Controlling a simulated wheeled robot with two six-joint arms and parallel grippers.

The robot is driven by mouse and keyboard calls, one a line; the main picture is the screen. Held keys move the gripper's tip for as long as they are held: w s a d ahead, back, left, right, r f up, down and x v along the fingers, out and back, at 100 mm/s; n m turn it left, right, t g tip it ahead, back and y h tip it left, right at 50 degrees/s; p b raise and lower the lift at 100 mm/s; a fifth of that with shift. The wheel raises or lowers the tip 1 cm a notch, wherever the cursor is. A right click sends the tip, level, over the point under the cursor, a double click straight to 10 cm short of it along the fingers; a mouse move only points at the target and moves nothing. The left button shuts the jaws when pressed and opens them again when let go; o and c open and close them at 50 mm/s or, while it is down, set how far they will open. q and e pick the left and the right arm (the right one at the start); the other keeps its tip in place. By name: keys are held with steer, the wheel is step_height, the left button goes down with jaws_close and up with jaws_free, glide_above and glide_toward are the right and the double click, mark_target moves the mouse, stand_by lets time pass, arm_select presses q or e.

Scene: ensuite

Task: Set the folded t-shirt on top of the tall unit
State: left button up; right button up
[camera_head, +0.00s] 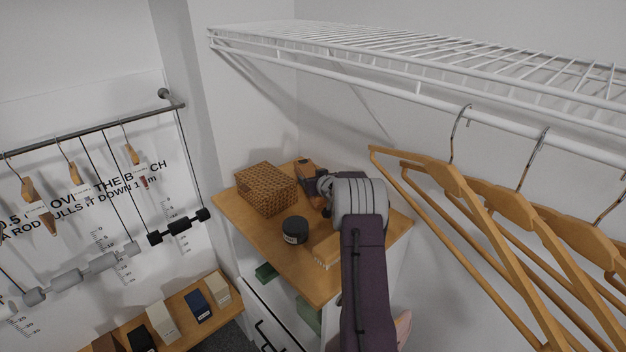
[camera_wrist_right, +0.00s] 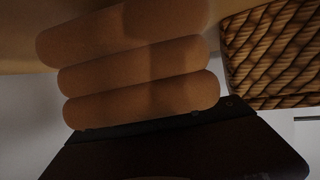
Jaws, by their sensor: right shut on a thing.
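The folded t-shirt is a stack of thick orange-brown rolled layers (camera_wrist_right: 135,75), close up in the wrist view. In the head view a small brown patch that seems to be it (camera_head: 304,163) shows at the back of the unit's top, just right of the wicker basket. The tall unit (camera_head: 262,232) has a wooden top. My right gripper (camera_head: 313,178) is shut on the t-shirt, over the unit's back part. Its dark body fills the bottom of the wrist view. I cannot tell whether the shirt touches the wood. My left gripper is out of view.
A wicker basket (camera_head: 267,188) stands at the back left of the top and a black jar (camera_head: 295,230) near its middle. Wooden hangers (camera_head: 500,210) hang close on the right under a white wire shelf (camera_head: 430,55). A low shelf with boxes (camera_head: 180,318) is lower left.

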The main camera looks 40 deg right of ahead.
steer(key=shift+r, duration=0.2)
steer(key=shift+f, duration=0.25)
steer(key=shift+f+b, duration=0.45)
steer(key=shift+f, duration=0.05)
steer(key=o, duration=1.8)
steer(key=shift+c, duration=0.2)
